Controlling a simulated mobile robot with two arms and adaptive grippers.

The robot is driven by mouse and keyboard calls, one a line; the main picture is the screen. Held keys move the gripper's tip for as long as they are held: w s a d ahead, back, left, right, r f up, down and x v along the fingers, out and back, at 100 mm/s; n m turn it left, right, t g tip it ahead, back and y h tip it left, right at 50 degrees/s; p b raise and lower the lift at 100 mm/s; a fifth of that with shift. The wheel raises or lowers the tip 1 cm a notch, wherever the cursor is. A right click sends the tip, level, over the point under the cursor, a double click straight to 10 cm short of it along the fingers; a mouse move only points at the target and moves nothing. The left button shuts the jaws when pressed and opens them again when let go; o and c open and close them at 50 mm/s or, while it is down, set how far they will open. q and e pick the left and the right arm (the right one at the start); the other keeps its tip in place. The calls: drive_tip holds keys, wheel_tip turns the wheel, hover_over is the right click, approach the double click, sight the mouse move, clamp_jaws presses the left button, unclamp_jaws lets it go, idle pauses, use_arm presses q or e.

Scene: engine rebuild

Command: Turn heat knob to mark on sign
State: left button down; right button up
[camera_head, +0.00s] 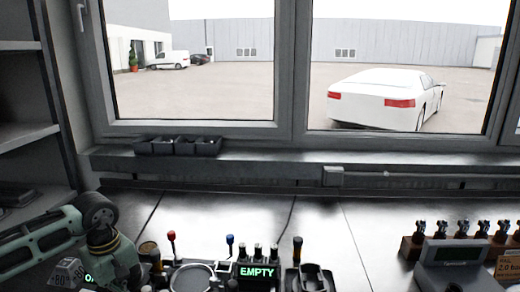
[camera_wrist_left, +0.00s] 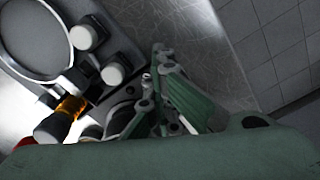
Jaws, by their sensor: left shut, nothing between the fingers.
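My left gripper (camera_head: 124,276) is low at the left, over the left end of the console; its fingers (camera_wrist_left: 158,88) are shut and empty in the left wrist view. A dark round knob (camera_wrist_left: 120,117) lies right beside the fingers and is partly hidden by them; contact is unclear. I cannot tell for sure whether it is the heat knob, and no pointer mark on it is readable. A small grey sign (camera_head: 68,272) with "80" markings stands left of the gripper. My right gripper is not in view.
The console carries a round ring (camera_head: 193,278), red (camera_head: 171,236) and blue (camera_head: 230,240) levers, and an "EMPTY" display (camera_head: 257,272). White-topped knobs (camera_wrist_left: 113,70) and an amber-banded one (camera_wrist_left: 70,106) sit near the fingers. A grey device (camera_head: 458,262) stands right.

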use_arm(q)
drive_tip(key=shift+s+a+f, duration=0.3)
drive_tip(key=shift+s+f, duration=0.05)
drive_tip(key=shift+f, duration=0.05)
drive_tip(key=shift+s+a+b, duration=0.25)
drive_tip(key=shift+s+b, duration=0.05)
drive_tip(key=shift+a, duration=0.1)
